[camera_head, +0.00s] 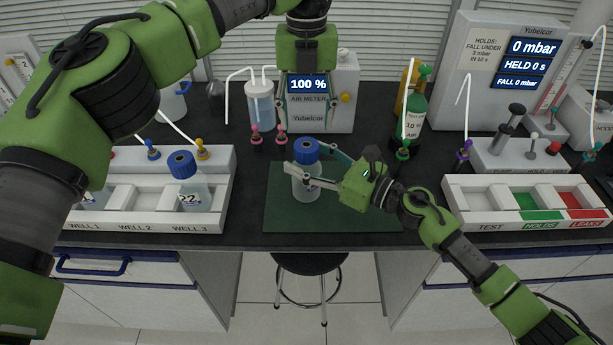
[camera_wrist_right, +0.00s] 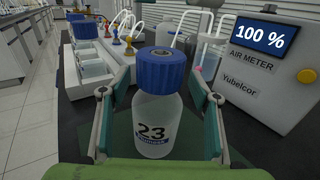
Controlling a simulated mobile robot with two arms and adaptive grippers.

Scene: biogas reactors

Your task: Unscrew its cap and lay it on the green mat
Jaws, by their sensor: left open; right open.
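A clear bottle marked 23 (camera_wrist_right: 155,125) with a blue screw cap (camera_wrist_right: 162,70) stands upright on the green mat (camera_head: 350,212). In the head view its blue cap (camera_head: 306,150) is on the bottle (camera_head: 304,190). My right gripper (camera_head: 308,160) reaches in from the right, with its open fingers on either side of the bottle. In the right wrist view gaps show between the bottle and both fingers. My left gripper (camera_head: 307,122) points down above and behind the cap, open and empty, in front of the air meter.
The air meter (camera_head: 325,117) stands behind the mat. A well rack (camera_head: 150,225) with another blue-capped bottle (camera_head: 190,185) is at left. A tray marked TEST, HOLDS and LEAKS (camera_head: 490,226) is at right. The mat's right part is bare.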

